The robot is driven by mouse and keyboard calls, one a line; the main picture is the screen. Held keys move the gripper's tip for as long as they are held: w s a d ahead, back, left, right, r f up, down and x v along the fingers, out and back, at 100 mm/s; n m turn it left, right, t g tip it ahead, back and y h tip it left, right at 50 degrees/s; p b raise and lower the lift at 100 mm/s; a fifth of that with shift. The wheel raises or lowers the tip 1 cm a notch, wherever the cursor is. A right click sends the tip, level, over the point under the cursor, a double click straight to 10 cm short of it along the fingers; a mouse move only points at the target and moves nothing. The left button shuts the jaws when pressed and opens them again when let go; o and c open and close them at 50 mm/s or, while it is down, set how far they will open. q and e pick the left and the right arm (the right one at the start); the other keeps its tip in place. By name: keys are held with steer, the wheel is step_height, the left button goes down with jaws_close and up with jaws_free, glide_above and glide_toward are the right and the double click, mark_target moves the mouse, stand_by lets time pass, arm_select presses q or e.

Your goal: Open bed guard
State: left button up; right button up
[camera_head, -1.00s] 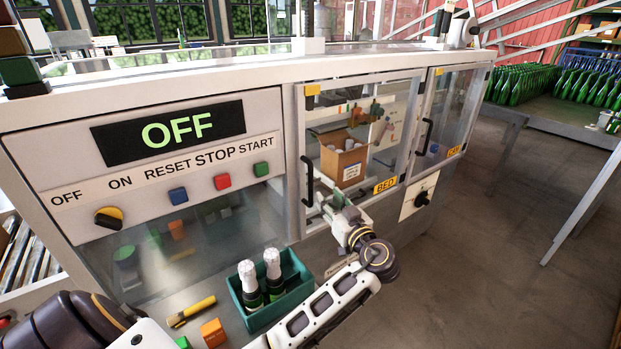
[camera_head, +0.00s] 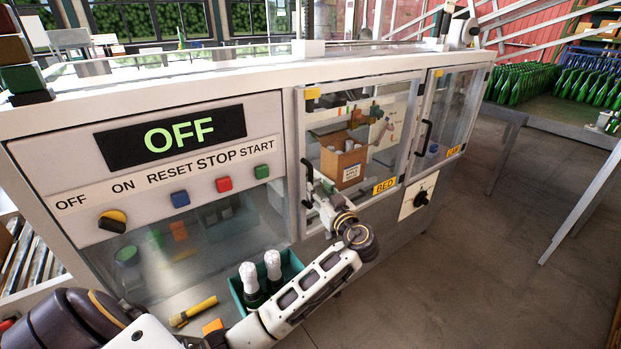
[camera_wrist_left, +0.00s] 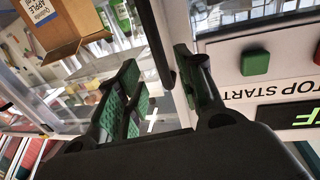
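The bed guard (camera_head: 398,130) is a clear framed door with a yellow BED label, and it stands closed on the machine front. Its black vertical handle (camera_head: 306,172) is on the door's left side. My left gripper (camera_head: 317,187) is at the handle's lower part, which it partly hides. In the left wrist view the gripper (camera_wrist_left: 156,60) is open, with green-padded fingers apart. The handle's dark bar (camera_wrist_left: 154,35) reaches down into the gap between the fingers, closer to the right finger; I cannot tell whether they touch. My right gripper is not in view.
The panel display (camera_head: 170,137) reads OFF, above a knob and coloured buttons. A second guard (camera_head: 452,110) with its own handle is to the right. A green bin (camera_head: 290,268) with two foil-topped bottles lies below my arm.

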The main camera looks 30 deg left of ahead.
mark_target(312, 181)
arm_select(q)
steer(key=p+x, duration=0.1)
steer(key=x, duration=0.4)
steer(key=shift+w+a+r, duration=0.15)
steer(key=shift+a, duration=0.05)
steer(key=shift+p+x, duration=0.35)
steer(key=shift+x, duration=0.45)
steer(key=shift+c, duration=0.2)
jaws_close()
